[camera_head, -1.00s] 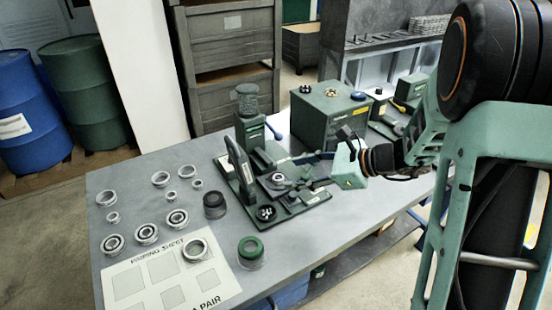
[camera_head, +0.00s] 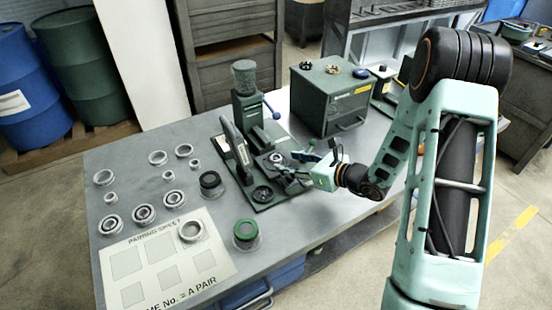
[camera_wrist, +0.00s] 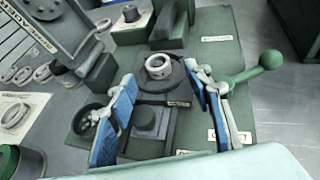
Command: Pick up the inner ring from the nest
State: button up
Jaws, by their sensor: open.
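The inner ring (camera_wrist: 158,67) is a small silver ring. It sits on a dark round nest (camera_wrist: 178,84) on the green machine base (camera_wrist: 218,50). In the head view the nest area (camera_head: 276,160) is small, and the ring is hard to make out. My gripper (camera_wrist: 160,78) is open, with blue-padded fingers to the left and right of the ring in the wrist view. Nothing is between the pads in contact. In the head view my gripper (camera_head: 308,167) is at the right side of the machine, angled towards the nest.
A green ball-ended lever (camera_wrist: 269,60) stands right of the fingers. A dark round cup (camera_wrist: 88,120) is at the left. In the head view, a green box (camera_head: 325,100) stands behind, and several rings and a pairing sheet (camera_head: 215,240) lie left.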

aim_at(275, 158)
jog(key=x, duration=0.3)
jog(key=p+x, duration=0.1)
jog(key=shift+w+a+r, duration=0.1)
jog(key=shift+a+r, duration=0.2)
jog(key=shift+a, duration=0.05)
jog(key=shift+c, duration=0.2)
grip_shut()
jog(key=shift+r, duration=0.1)
